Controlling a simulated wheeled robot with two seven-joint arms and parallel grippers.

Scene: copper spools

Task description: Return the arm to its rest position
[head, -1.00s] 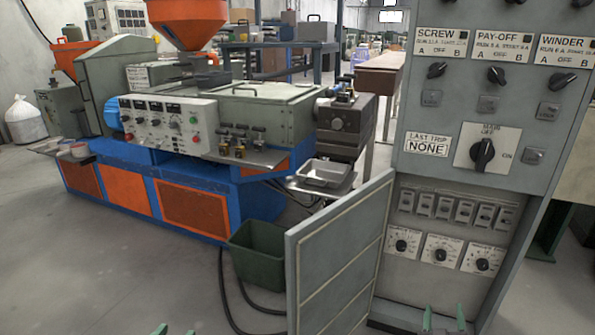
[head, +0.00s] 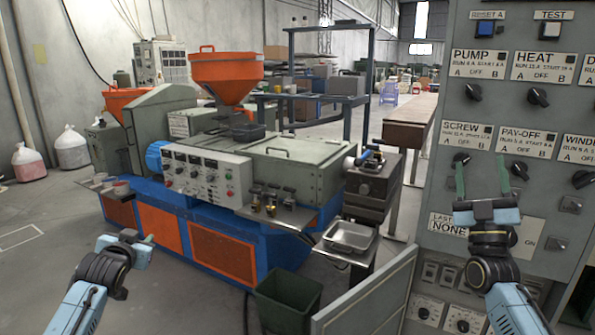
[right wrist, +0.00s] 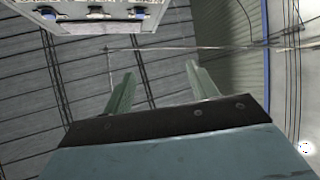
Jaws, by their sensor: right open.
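My right gripper (head: 481,180) is raised in front of the grey control cabinet (head: 440,228), with its two green fingers upright, apart and empty. In the right wrist view the fingers (right wrist: 157,88) are spread with nothing between them, and the ceiling lies behind them. My left gripper (head: 136,238) is at the lower left of the head view, over the floor in front of the blue and orange machine. Its fingers are small and edge-on there, so its opening is unclear. I cannot tell whether the right fingertips touch the panel.
The cabinet's open door (head: 370,300) stands at the bottom centre. A green bin (head: 288,300) is left of it. A metal tray (head: 350,237) sits beside the extruder machine (head: 225,250). The floor (head: 40,270) at the left is clear.

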